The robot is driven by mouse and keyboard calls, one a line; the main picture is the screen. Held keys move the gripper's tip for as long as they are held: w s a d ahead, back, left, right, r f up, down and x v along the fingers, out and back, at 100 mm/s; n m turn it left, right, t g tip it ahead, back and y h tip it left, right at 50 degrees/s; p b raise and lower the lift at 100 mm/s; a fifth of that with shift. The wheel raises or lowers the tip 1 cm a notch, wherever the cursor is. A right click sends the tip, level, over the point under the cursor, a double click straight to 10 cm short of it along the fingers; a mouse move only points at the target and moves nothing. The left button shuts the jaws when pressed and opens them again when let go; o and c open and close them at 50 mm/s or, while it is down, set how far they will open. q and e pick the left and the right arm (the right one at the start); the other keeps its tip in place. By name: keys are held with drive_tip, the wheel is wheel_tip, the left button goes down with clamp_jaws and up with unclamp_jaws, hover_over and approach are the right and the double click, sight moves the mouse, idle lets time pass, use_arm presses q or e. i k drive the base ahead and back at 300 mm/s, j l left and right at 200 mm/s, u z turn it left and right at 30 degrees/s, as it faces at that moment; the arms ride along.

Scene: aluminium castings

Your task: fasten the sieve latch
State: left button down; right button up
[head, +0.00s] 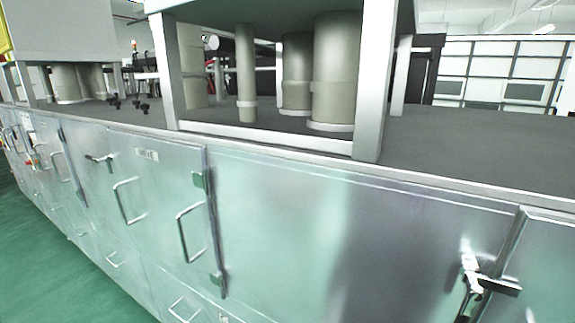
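A metal door (158,190) with a small label (148,155), which seems to read SIEVE, is in the cabinet front at the left. A small latch with a dark lever (100,158) sits near this door's upper left. Its lever points roughly sideways, and I cannot tell whether it is engaged. A larger latch (480,284) with a dark lever sits at the lower right, by the edge of a wide panel; its state is also unclear. Neither of my grippers is in view.
Bar handles (188,232) and (125,200) stick out from the cabinet front. A grey worktop (455,140) carries a metal frame (367,80) around thick cylinders (335,70). The green floor (60,270) is clear at the lower left.

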sight(107, 159)
drive_tip(key=u, duration=1.3)
drive_tip(key=i+j, duration=0.25)
drive_tip(key=i+j+z, duration=0.15)
drive_tip(key=j, duration=0.3)
drive_tip(key=i+j, duration=0.25)
drive_tip(key=i+j+z, duration=0.1)
drive_tip(key=i+j, duration=0.15)
drive_tip(key=j, duration=0.2)
drive_tip(key=i+j, duration=0.15)
drive_tip(key=j, duration=0.25)
drive_tip(key=i+j+z, duration=0.15)
drive_tip(key=j, duration=0.25)
drive_tip(key=i+j, duration=0.25)
drive_tip(key=j, duration=0.15)
drive_tip(key=i+j+z, duration=0.1)
drive_tip(key=j, duration=0.3)
drive_tip(key=i, duration=0.1)
